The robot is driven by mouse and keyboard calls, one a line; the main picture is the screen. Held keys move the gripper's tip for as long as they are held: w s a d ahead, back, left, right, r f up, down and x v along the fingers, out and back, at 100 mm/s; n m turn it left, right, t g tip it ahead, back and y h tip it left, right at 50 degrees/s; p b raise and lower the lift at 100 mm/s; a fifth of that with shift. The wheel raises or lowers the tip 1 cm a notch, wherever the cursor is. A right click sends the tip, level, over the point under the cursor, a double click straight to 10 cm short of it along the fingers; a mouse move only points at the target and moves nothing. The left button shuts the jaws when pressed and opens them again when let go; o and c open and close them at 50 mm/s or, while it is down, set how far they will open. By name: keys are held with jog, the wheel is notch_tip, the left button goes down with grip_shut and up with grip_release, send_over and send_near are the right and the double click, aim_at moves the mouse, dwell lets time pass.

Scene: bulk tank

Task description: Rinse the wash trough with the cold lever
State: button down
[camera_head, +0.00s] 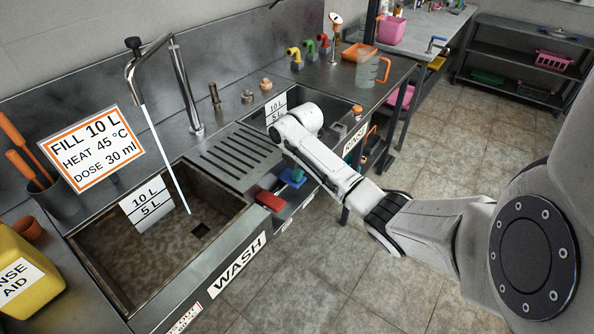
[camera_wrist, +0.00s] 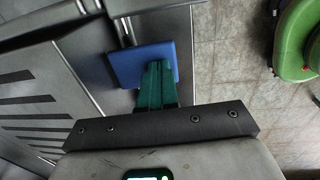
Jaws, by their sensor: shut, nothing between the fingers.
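The wash trough (camera_head: 130,268) is at the left in the head view, with brown soiling on its floor and a dark square drain (camera_head: 200,230). A thin pale stream of water (camera_head: 165,160) falls from the tall spout (camera_head: 133,62) into it. A red lever (camera_head: 269,200) and the blue cold lever (camera_head: 291,178) sit on the front edge to its right. My gripper (camera_wrist: 158,74) is shut and empty, its green fingertips over the blue lever (camera_wrist: 128,66) in the wrist view. They look in contact, but I cannot be sure. My forearm partly hides the hand in the head view.
A sign (camera_head: 92,148) reads fill 10 L, heat 45 °C, dose 30 ml. A yellow rinse aid container (camera_head: 25,285) stands at the left. A ribbed drainboard (camera_head: 232,153) lies between the wash and rinse basins. The tiled floor in front is clear.

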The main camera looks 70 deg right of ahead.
jog(key=shift+s+a+f+t+h, duration=0.1)
jog(key=shift+s+f+t+h, duration=0.1)
jog(key=shift+f+t, duration=0.35)
jog(key=shift+s+a+f+t+h, duration=0.1)
jog(key=shift+s+f+t, duration=0.15)
jog(key=shift+t, duration=0.4)
jog(key=shift+f+t+b, duration=0.35)
jog(key=shift+t+b, duration=0.15)
jog(key=shift+t, duration=0.1)
jog(key=shift+r, duration=0.15)
